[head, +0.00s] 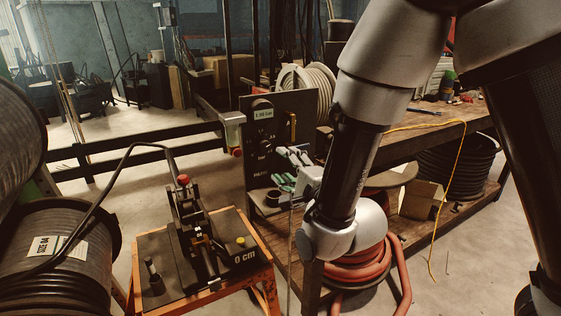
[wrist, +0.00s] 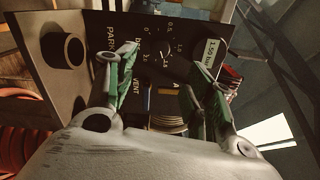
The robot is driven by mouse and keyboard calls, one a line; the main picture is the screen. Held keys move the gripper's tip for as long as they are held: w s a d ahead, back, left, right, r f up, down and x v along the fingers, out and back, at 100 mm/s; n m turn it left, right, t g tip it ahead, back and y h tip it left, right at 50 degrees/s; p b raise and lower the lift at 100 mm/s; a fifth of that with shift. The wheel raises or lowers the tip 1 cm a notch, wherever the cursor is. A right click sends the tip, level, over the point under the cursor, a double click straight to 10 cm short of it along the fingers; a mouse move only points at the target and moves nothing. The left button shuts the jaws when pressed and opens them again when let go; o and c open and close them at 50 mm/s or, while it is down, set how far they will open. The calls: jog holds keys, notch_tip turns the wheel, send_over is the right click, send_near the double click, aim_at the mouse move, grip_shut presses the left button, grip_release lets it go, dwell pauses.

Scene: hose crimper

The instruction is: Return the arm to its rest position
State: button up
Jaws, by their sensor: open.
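My gripper (head: 285,172) is in front of a dark control panel (head: 255,172) in the head view. In the wrist view my gripper (wrist: 165,78) shows its two green-padded fingers spread apart, with nothing between them. The panel (wrist: 185,20) fills much of the wrist view behind the fingers, with a dial, a label reading 1.50 and the words PARK and VENT. I cannot tell the exact gap between fingertips and panel. My arm (head: 352,160) reaches down from the upper right and bends at a low wrist joint.
A hose crimper (head: 200,235) stands on an orange-framed cart (head: 222,285) at front left. Hose drums (head: 60,250) stand at far left. A workbench (head: 420,140) with a yellow cable (head: 460,155) is at right. Red hose (head: 355,265) lies coiled below my wrist.

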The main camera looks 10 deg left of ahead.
dwell(0.3)
jog(key=s+f+n+g+h, duration=0.2)
jog(key=f+n+g, duration=0.15)
jog(key=f, duration=0.35)
jog(key=s+f+n+g+h, duration=0.1)
jog(key=s+f+n+g, duration=0.2)
jog(key=f+n, duration=0.25)
jog(key=s+d+f+n+g+h, duration=0.2)
jog(key=s+d+n+g+h, duration=0.15)
jog(key=d, duration=0.25)
jog(key=s+d+r+h, duration=0.1)
jog(key=s+d+r, duration=0.2)
jog(key=d+r, duration=0.4)
jog(key=s+d+r+h, duration=0.2)
jog(key=d+r, duration=0.6)
jog(key=d, duration=1)
jog(key=s+d+r+h, duration=0.1)
jog(key=s+d+r, duration=0.4)
jog(key=d, duration=0.7)
notch_tip(320, 180, up, 2)
jog(key=shift+s+d+r, duration=0.15)
jog(key=shift+s+d, duration=0.1)
jog(key=shift+d, duration=0.15)
